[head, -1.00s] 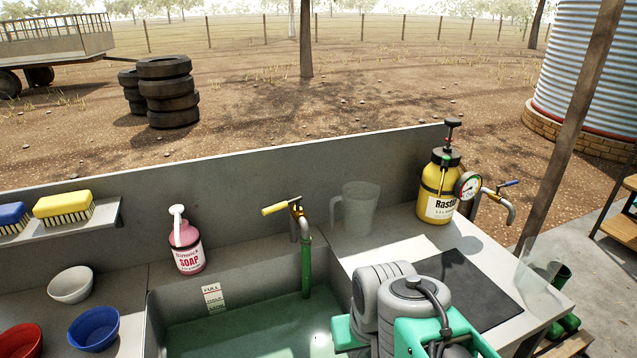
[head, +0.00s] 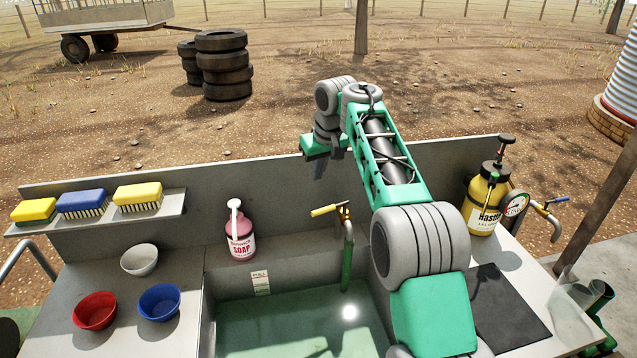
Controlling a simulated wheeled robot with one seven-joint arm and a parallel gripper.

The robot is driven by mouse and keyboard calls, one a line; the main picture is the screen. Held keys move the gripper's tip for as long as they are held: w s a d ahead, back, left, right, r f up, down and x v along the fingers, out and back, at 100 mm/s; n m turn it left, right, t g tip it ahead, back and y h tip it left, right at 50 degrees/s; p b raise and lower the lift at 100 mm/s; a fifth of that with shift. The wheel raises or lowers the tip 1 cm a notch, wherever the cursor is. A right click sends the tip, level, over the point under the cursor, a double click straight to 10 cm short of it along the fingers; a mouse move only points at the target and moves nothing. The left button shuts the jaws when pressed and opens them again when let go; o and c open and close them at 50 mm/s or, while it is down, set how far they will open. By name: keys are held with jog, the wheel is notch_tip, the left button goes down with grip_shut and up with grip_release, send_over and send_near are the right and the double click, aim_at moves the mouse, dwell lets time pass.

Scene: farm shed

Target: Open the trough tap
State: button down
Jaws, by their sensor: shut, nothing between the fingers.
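The trough tap (head: 346,216) stands at the back of the trough, with a yellow lever handle (head: 324,210) pointing left and a green hose (head: 346,268) hanging from its spout into the water. My gripper (head: 328,170) is in the air above the tap, fingers pointing down. It is shut and empty, apart from the handle. The trough (head: 208,315) holds greenish water. I cannot tell whether water runs through the hose.
A pink soap bottle (head: 241,238) stands left of the tap. Bowls and a shelf (head: 170,205) of brushes are further left. A yellow sprayer (head: 485,205) and a blue-handled tap (head: 550,208) are at the right. My arm covers part of the right bench.

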jog(key=x, duration=0.9)
jog(key=s, duration=0.1)
jog(key=s+d, duration=0.1)
jog(key=s, duration=0.1)
jog(key=shift+s+d+f, duration=0.35)
jog(key=shift+d, duration=0.05)
